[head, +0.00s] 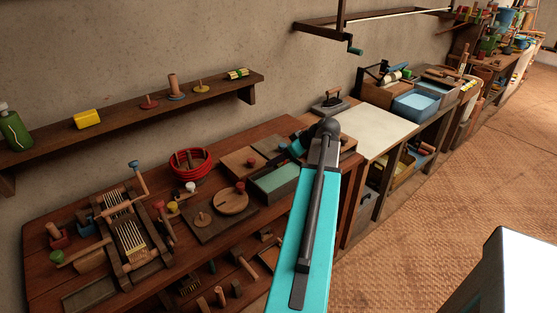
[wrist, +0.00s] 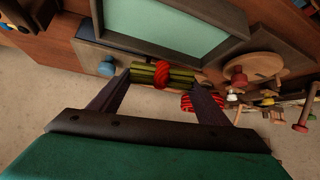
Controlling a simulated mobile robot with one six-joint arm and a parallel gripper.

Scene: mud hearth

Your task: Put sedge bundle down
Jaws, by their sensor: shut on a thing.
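The sedge bundle (wrist: 161,75) is a short bunch of green stalks with a red tie around its middle. In the wrist view it lies crosswise between the two dark fingers of my gripper (wrist: 164,82), which is shut on it near its ends. Behind it are the tray with a pale green panel (wrist: 155,25) and the wooden bench; I cannot tell whether it touches anything. The green-panelled tray (head: 256,191) shows there just left of my arm.
A wall shelf (head: 130,112) holds a yellow block (head: 87,118), a green bottle (head: 14,131) and another small yellow-green bundle (head: 238,73). The bench carries a red coil (head: 190,164), a round board (head: 231,202) and a wooden frame device (head: 130,237). A pale worktop (head: 372,130) right of my arm looks clear.

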